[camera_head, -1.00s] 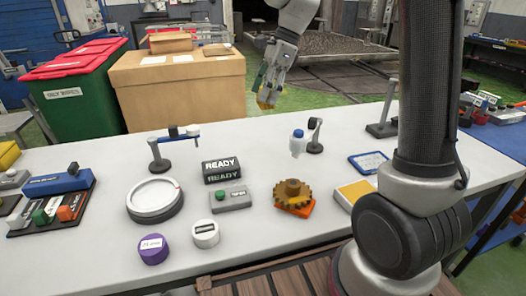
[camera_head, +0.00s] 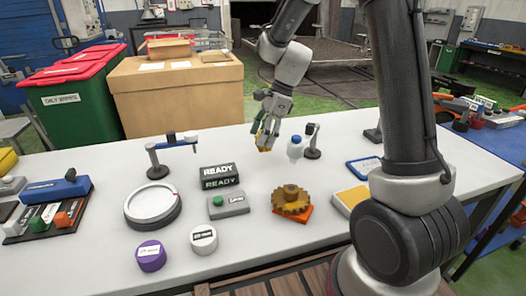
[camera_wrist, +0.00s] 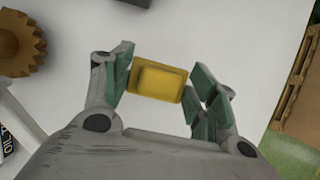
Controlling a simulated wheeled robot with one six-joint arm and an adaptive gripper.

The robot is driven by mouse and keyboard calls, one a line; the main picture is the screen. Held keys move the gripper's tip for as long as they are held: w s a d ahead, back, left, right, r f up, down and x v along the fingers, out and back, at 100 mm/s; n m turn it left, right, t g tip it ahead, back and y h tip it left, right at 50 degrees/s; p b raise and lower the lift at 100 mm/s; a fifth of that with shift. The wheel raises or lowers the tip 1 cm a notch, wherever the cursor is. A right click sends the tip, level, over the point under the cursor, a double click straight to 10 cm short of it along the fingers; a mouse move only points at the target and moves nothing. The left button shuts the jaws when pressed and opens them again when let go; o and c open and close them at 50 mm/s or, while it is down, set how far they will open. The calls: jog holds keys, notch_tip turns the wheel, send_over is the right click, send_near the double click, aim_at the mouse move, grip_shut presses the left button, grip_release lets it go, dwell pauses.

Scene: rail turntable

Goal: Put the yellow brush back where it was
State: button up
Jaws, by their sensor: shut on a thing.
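The yellow brush (camera_wrist: 158,80) is between the fingers of my gripper (camera_wrist: 158,88) in the wrist view, and only its blocky yellow top shows. In the head view my gripper (camera_head: 266,140) is over the back part of the white table, left of a white bottle with a blue cap (camera_head: 295,148). A small yellow part of the brush shows at the fingertips. My gripper is shut on the brush. Whether the brush touches the table is hard to tell.
A brown gear (camera_head: 291,198) sits on an orange base. A READY sign (camera_head: 218,176), a grey button box (camera_head: 228,206), a round white dish (camera_head: 153,205) and a blue-framed card (camera_head: 363,167) stand around. Two small round tins, purple (camera_head: 151,256) and white (camera_head: 203,239), are at the front. Bare table lies around my gripper.

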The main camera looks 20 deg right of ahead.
aim_at(263, 148)
jog(key=shift+f, duration=2.45)
jog(key=shift+f, duration=0.15)
jog(key=o, duration=0.9)
